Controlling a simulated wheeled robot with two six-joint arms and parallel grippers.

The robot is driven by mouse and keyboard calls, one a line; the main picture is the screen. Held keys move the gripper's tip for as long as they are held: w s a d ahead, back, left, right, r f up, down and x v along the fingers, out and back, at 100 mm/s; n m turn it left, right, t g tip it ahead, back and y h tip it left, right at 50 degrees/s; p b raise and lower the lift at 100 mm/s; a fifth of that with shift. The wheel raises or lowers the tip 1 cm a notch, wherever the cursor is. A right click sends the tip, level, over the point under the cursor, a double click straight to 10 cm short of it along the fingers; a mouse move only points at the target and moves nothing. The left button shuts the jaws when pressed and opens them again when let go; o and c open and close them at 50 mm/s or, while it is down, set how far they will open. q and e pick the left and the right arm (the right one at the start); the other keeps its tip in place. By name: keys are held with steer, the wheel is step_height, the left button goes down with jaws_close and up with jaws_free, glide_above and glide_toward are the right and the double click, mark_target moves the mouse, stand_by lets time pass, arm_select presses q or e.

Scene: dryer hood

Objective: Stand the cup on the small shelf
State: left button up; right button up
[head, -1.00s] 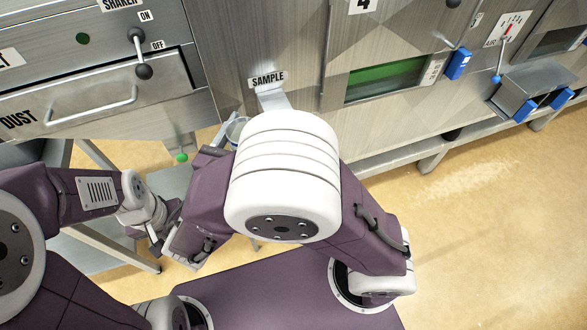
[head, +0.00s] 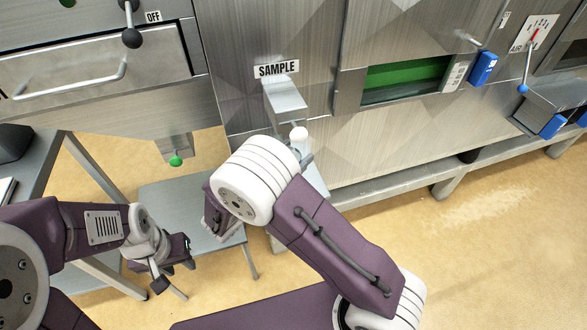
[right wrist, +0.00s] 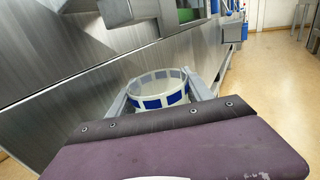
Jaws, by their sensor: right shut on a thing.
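The cup (right wrist: 160,86) is whitish with blue squares around its wall, and its open rim shows in the right wrist view. My right gripper (right wrist: 158,95) is shut on it, with one grey finger on each side. In the head view my right arm hides most of this gripper, and I cannot make out the cup clearly.
A green-tipped spout (head: 176,160) hangs left of the shelf, above a low grey stand (head: 185,205). A green window (head: 405,78) and a blue handle (head: 483,68) lie to the right. A drawer (head: 100,80) is at upper left. Floor at right is clear.

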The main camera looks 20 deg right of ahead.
steer(key=f, duration=0.1)
steer(key=w+f+b, duration=0.1)
steer(key=f, duration=0.2)
steer(key=shift+w+d+f, duration=0.1)
steer(key=shift+w+d, duration=0.1)
steer(key=shift+d, duration=0.05)
steer(key=shift+f+b, duration=0.3)
steer(key=shift+f, duration=0.1)
steer(key=shift+r, duration=0.1)
steer(key=shift+f, duration=0.2)
steer(key=o, duration=1.1)
steer(key=shift+c, duration=0.2)
